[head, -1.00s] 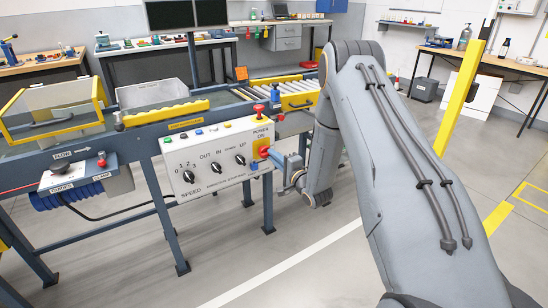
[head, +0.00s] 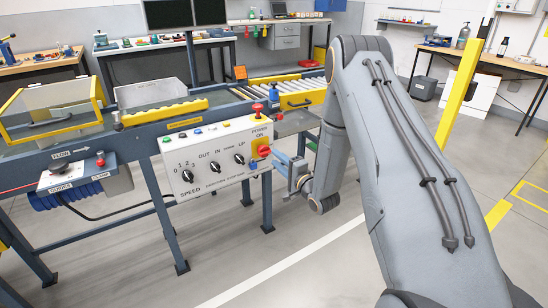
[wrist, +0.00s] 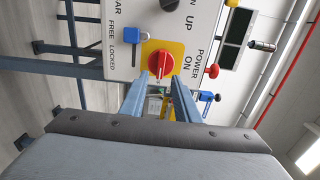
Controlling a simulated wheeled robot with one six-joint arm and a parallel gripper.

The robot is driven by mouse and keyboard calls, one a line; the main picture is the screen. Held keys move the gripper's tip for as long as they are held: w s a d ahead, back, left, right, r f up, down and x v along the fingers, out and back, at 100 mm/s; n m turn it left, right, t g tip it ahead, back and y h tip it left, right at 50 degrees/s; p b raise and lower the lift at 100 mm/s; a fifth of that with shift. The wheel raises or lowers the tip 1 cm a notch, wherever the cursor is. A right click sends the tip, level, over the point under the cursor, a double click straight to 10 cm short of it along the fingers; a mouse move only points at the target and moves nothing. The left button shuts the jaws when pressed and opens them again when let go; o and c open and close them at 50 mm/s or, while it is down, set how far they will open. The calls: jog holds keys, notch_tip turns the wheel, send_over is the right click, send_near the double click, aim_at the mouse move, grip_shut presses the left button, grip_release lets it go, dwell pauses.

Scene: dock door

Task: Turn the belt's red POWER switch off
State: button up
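The red POWER switch (wrist: 160,64) sits on a yellow plate on the white control panel, with the word ON beside it. It also shows in the head view (head: 263,150) at the panel's right end. Its exact turn angle is hard to read. My gripper (wrist: 160,80) is open, its two blue-grey fingers apart, with the knob centred ahead of the gap between them. In the head view my gripper (head: 279,158) is just right of the panel, and a small gap to the switch appears. No object shows between the fingers.
The white panel (head: 215,165) carries black knobs and coloured buttons. A blue FREE/LOCKED part (wrist: 131,36) is beside the switch. A red mushroom button (head: 257,108) stands above the panel. The conveyor frame (head: 150,134) runs behind. Floor to the right is open.

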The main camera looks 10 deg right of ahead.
jog(key=shift+v, duration=2.15)
jog(key=s+r+n+g+h+p, duration=0.55)
jog(key=s+r+n+g, duration=0.2)
jog(key=s+r, duration=0.2)
jog(key=s+a+r+n+g+p, duration=0.1)
jog(key=s+r+n+g, duration=0.1)
jog(key=s, duration=0.8)
jog(key=s+a+r+n+g+p, duration=0.2)
jog(key=s+r+g, duration=0.2)
jog(key=s, duration=0.6)
jog(key=s+a+r+n+g+p, duration=0.2)
jog(key=s+r, duration=0.3)
jog(key=s, duration=0.5)
jog(key=shift+s+r+n+g, duration=0.35)
jog(key=shift+n+g, duration=0.2)
jog(key=shift+g, duration=0.3)
